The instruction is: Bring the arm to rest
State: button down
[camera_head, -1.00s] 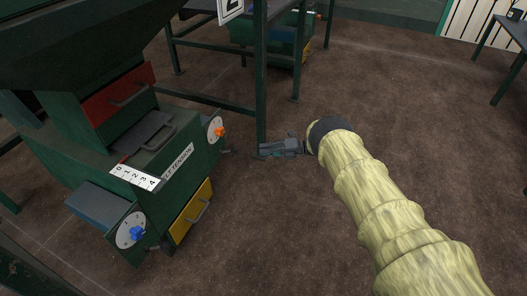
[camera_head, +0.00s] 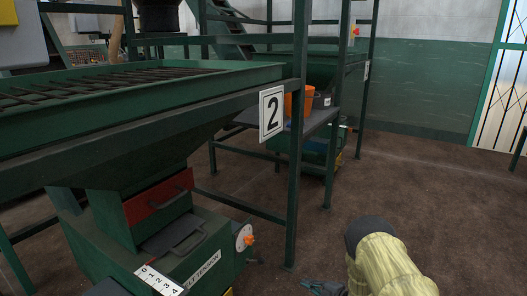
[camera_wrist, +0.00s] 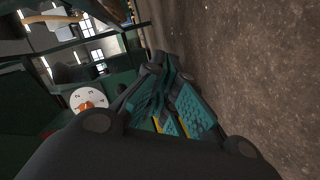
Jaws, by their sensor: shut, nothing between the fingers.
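My gripper (camera_head: 324,288) shows at the bottom edge of the head view, partly cut off, at the end of my yellow-sleeved arm. It is over the brown floor, to the right of the green machine (camera_head: 217,255). In the wrist view my gripper (camera_wrist: 172,75) fills the middle, with its teal ridged finger pads close together. The gripper is shut and holds nothing. The machine's white dial with an orange knob (camera_wrist: 88,101) shows left of the fingers in the wrist view, apart from them.
A green frame post (camera_head: 297,150) with a "2" sign (camera_head: 272,113) stands near the gripper. A red drawer front (camera_head: 158,197) is on the machine. A shelf with an orange bucket (camera_head: 299,101) stands behind. The floor (camera_head: 440,200) to the right is clear.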

jog(key=s+d+f+m+g+h, duration=0.1)
jog(key=s+f+m+h, duration=0.1)
jog(key=s+m, duration=0.3)
jog(key=s+d+f+m+g+h, duration=0.1)
jog(key=s+m+h, duration=0.3)
jog(key=s, duration=0.8)
jog(key=s+d+f+m+h, duration=0.3)
jog(key=s+m, duration=0.2)
jog(key=s, duration=0.3)
jog(key=shift+s+f+m+g+p, duration=0.2)
jog(key=shift+m+g+p, duration=0.1)
jog(key=shift+g+p, duration=0.1)
jog(key=s+r+m+g+h, duration=0.1)
jog(key=s+r+m+g, duration=0.3)
jog(key=s, duration=1.1)
jog(key=s+r+m+g+h, duration=0.2)
jog(key=s+r+m+g, duration=0.15)
jog(key=s, duration=1.25)
notch_tip(320, 180, up, 39)
jog(key=p, duration=3.8)
jog(key=shift+s+a, duration=0.2)
jog(key=shift+a, duration=0.15)
jog(key=shift+a+m, duration=0.1)
jog(key=shift+m, duration=0.15)
